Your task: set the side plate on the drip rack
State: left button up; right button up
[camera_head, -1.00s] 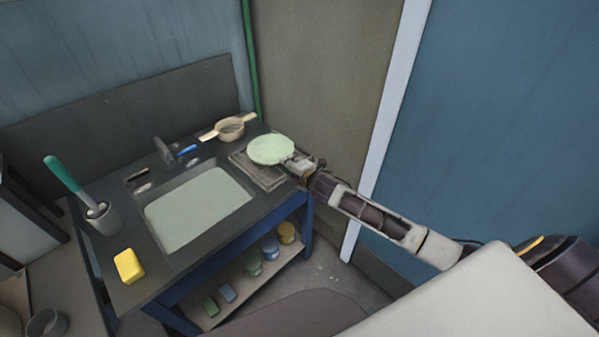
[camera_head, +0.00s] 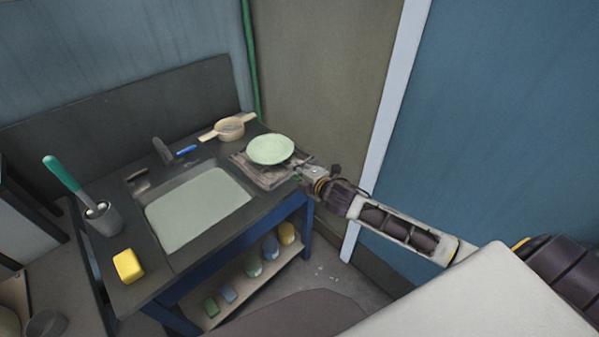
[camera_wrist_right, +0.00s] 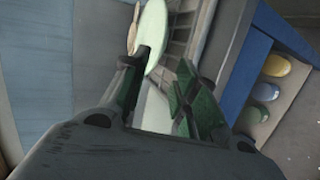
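The pale green side plate (camera_head: 270,149) lies roughly flat on the grey drip rack (camera_head: 265,181), at the right end of the sink counter. My right gripper (camera_head: 300,171) is at the plate's near right side, just clear of its rim. In the right wrist view the two dark green fingers (camera_wrist_right: 162,68) stand apart, with the plate (camera_wrist_right: 155,35) beyond their tips and nothing held. The rack (camera_wrist_right: 188,32) shows beside the plate there. My left gripper is out of view.
The sink basin (camera_head: 197,208) lies left of the rack. A beige strainer (camera_head: 230,128) sits behind the plate. A yellow sponge (camera_head: 128,266) and a grey brush holder (camera_head: 103,218) stand at the left. Several coloured items sit on the lower shelf (camera_head: 240,292).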

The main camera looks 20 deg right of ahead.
jog(key=shift+f, duration=0.1)
dwell(0.7)
jog(key=s+d+f+m+g+h, duration=0.1)
jog(key=s+d+f+m+g, duration=0.2)
jog(key=f, duration=1)
jog(key=s+d+f+m+g+h, duration=0.1)
jog(key=s+d+f+m, duration=0.3)
jog(key=f, duration=0.9)
jog(key=s+d+f+m+g+h, duration=0.1)
jog(key=s+d+f+m+g, duration=0.3)
jog(key=f, duration=0.9)
jog(key=s+a+f+m+g, duration=0.1)
jog(key=s+a+f+m, duration=0.15)
jog(key=s+f, duration=1.35)
jog(key=s+a+f+m+g, duration=0.1)
jog(key=s+a+f+m, duration=0.1)
jog(key=s, duration=1)
jog(key=s+a+f+m+g+y, duration=0.1)
jog(key=s+a+f, duration=0.3)
jog(key=s, duration=0.9)
jog(key=shift+a+f+m+g, duration=0.25)
jog(key=shift+a+m+g, duration=0.1)
jog(key=shift+a+g, duration=0.6)
jog(key=shift+w+a, duration=0.15)
jog(key=shift+a, duration=0.05)
